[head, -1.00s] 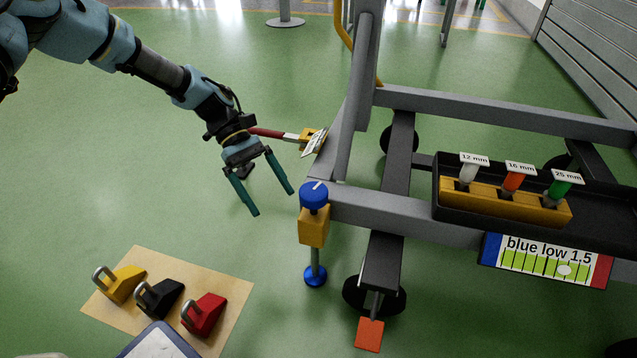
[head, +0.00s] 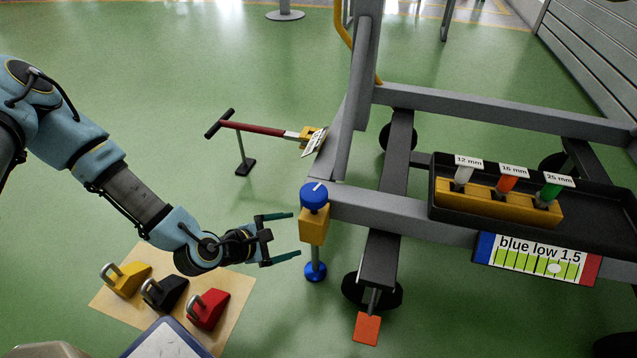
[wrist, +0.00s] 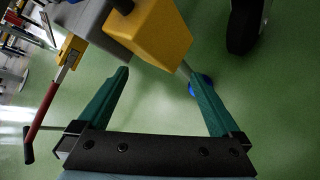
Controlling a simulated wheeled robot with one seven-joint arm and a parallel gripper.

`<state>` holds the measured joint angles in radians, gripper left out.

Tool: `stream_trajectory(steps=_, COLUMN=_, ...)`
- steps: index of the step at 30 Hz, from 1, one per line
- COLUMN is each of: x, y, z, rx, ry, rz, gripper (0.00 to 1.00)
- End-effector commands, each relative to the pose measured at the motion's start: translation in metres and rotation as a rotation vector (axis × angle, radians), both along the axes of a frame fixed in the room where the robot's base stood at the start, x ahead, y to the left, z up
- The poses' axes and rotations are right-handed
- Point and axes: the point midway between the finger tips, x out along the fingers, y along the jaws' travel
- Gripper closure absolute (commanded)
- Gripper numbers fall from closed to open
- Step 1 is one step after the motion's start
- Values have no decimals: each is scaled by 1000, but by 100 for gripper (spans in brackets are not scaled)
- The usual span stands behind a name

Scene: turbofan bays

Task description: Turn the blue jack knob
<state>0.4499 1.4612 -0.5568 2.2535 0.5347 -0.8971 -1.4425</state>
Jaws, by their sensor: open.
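The blue jack knob (head: 314,196) with a white mark on top sits on a yellow block (head: 313,227) at the corner of the grey frame. A thin post runs down from the block to a blue foot (head: 315,271). My gripper (head: 286,235) is open and empty, just left of the yellow block and lower than the knob, its fingers pointing right. In the wrist view the yellow block (wrist: 155,38) is ahead of the open green fingers (wrist: 160,98), apart from them. The blue foot (wrist: 201,85) shows behind the right finger. The knob is not clearly visible there.
A label reading "blue low 1,5" (head: 537,261) hangs on the frame beside a black tray (head: 600,208) holding white, orange and green pieces. A red tow bar (head: 252,128) sticks out left. Yellow, black and red chocks (head: 206,309) lie on a tan mat (head: 232,320).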

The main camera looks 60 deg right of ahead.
Motion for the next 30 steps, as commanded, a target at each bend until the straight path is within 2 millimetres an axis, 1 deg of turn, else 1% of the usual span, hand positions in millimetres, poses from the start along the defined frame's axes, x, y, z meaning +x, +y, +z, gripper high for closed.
stream_trajectory(steps=1, x=-5, y=4, z=15, rx=-55, ry=34, rz=49, gripper=0)
stream_trajectory(steps=3, x=-7, y=8, z=37, rx=-139, ry=81, rz=126, gripper=0)
stream_trajectory(steps=5, x=-13, y=10, z=54, rx=-212, ry=146, rz=196, gripper=0)
stream_trajectory(steps=7, x=-28, y=8, z=65, rx=-294, ry=276, rz=286, gripper=0)
stream_trajectory(steps=9, x=-40, y=7, z=76, rx=-363, ry=402, rz=370, gripper=0)
stream_trajectory(steps=12, x=-48, y=10, z=91, rx=-448, ry=563, rz=479, gripper=0)
stream_trajectory(steps=16, x=-51, y=16, z=102, rx=-520, ry=704, rz=579, gripper=0)
stream_trajectory(steps=19, x=-51, y=17, z=105, rx=-545, ry=750, rz=612, gripper=0)
stream_trajectory(steps=21, x=-50, y=14, z=106, rx=-551, ry=757, rz=618, gripper=0)
stream_trajectory(steps=23, x=-49, y=8, z=105, rx=-552, ry=756, rz=618, gripper=0)
stream_trajectory(steps=26, x=-45, y=-7, z=105, rx=-554, ry=753, rz=616, gripper=0)
stream_trajectory(steps=30, x=-40, y=-33, z=105, rx=-554, ry=752, rz=614, gripper=0)
